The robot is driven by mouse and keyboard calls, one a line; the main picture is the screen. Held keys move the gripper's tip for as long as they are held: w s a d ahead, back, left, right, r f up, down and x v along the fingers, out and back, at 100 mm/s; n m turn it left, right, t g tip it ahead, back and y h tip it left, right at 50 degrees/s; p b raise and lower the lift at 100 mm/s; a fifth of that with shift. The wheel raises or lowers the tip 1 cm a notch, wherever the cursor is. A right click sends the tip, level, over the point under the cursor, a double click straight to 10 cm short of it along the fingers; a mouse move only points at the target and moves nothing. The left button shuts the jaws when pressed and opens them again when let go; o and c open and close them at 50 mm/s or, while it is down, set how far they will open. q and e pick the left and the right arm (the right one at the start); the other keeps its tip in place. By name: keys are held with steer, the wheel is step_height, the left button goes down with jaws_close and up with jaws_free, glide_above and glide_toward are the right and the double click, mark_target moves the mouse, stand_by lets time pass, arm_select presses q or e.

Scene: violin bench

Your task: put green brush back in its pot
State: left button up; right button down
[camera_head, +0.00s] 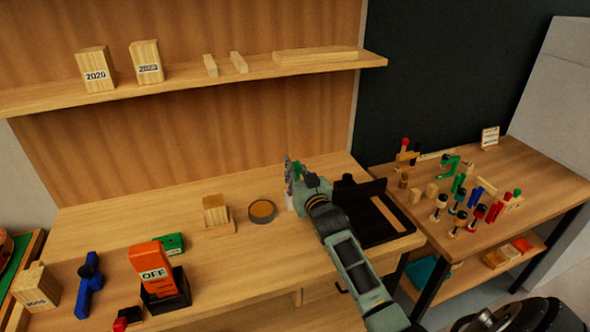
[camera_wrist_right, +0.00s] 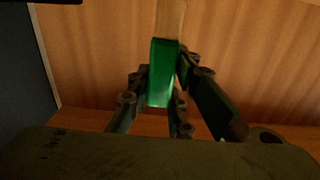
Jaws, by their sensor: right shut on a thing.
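My right gripper (camera_head: 291,172) is over the back of the workbench, shut on the green brush (camera_wrist_right: 162,75). In the right wrist view the brush has a green block-like part between the fingers (camera_wrist_right: 155,95) and a pale wooden part running up out of the picture. In the head view only a bit of green (camera_head: 298,170) shows at the fingers. A small whitish thing (camera_head: 290,202), perhaps the pot, stands on the bench just below the gripper, partly hidden by it. I cannot tell whether the brush touches it. My left gripper is not in view.
A round tin (camera_head: 262,211) and a wooden block on a base (camera_head: 216,214) are left of the gripper. A black tray (camera_head: 372,222) is to its right. An orange OFF sign (camera_head: 151,268) stands at front left. A side table (camera_head: 420,225) holds many clamps.

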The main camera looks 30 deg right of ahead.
steer(key=c, duration=1.5)
jaws_free()
steer(key=shift+s, duration=0.1)
steer(key=v, duration=1.2)
steer(key=shift+a, duration=0.1)
